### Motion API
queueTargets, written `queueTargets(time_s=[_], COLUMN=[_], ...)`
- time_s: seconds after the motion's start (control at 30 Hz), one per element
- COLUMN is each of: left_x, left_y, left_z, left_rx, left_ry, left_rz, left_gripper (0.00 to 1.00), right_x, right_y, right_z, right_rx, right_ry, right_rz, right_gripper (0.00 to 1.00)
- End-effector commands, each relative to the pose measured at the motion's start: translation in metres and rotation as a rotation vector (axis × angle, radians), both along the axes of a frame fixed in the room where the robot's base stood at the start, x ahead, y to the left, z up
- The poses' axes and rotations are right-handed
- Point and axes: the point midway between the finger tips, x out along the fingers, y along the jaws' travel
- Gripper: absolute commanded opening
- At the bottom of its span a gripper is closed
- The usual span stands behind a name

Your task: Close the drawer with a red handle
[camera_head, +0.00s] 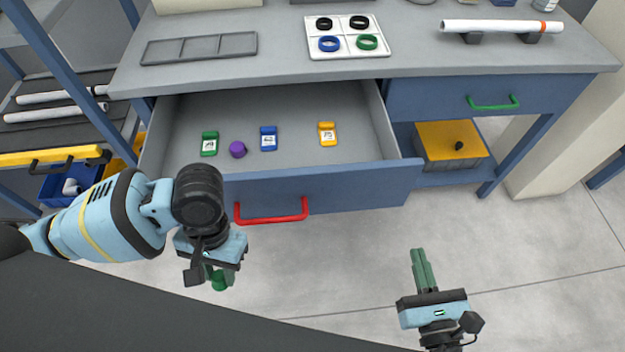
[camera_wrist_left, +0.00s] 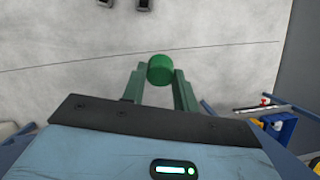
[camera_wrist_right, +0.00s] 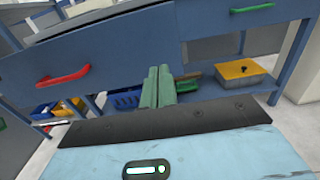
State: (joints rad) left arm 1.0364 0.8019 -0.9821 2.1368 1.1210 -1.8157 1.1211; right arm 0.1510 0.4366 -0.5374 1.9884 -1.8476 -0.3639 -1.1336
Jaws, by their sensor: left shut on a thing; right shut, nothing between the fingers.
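The blue drawer (camera_head: 330,192) with the red handle (camera_head: 272,211) is pulled open below the table. In it lie a green item (camera_head: 209,143), a purple piece (camera_head: 238,149), a blue item (camera_head: 268,138) and a yellow item (camera_head: 327,133). The red handle also shows at the left in the right wrist view (camera_wrist_right: 63,75). My left gripper (camera_head: 222,276) is in front of the drawer, below the handle, shut on a green cylinder (camera_wrist_left: 160,69). My right gripper (camera_head: 420,264) is shut and empty, in front of the drawer's right end and apart from it.
A closed drawer with a green handle (camera_head: 493,103) is at the right. Below it a yellow-lidded box (camera_head: 451,145) stands on a shelf. The tabletop holds a grey tray (camera_head: 199,48), a white tray with rings (camera_head: 346,50) and a white pipe (camera_head: 502,26). Floor in front is clear.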

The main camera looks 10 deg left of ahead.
Motion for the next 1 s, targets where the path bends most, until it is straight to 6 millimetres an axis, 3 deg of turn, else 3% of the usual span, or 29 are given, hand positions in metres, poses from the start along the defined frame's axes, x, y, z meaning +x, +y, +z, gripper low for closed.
queueTargets(time_s=[0.3, 0.47, 1.0], left_x=[0.000, 0.001, 0.005], left_y=[0.000, 0.000, 0.000], left_z=[0.001, 0.004, 0.023], left_rx=[0.000, 0.000, 0.000], left_ry=[-0.001, -0.004, -0.020], left_rz=[0.000, 0.000, 0.000], left_gripper=[0.08, 0.08, 0.08], right_x=[0.001, 0.012, 0.102], right_y=[0.000, 0.004, 0.033], right_z=[0.001, 0.002, 0.002], right_rx=[-0.001, 0.001, 0.002], right_ry=[-0.003, -0.004, -0.003], right_rz=[0.000, -0.002, -0.001], right_gripper=[0.00, 0.00, 0.00])
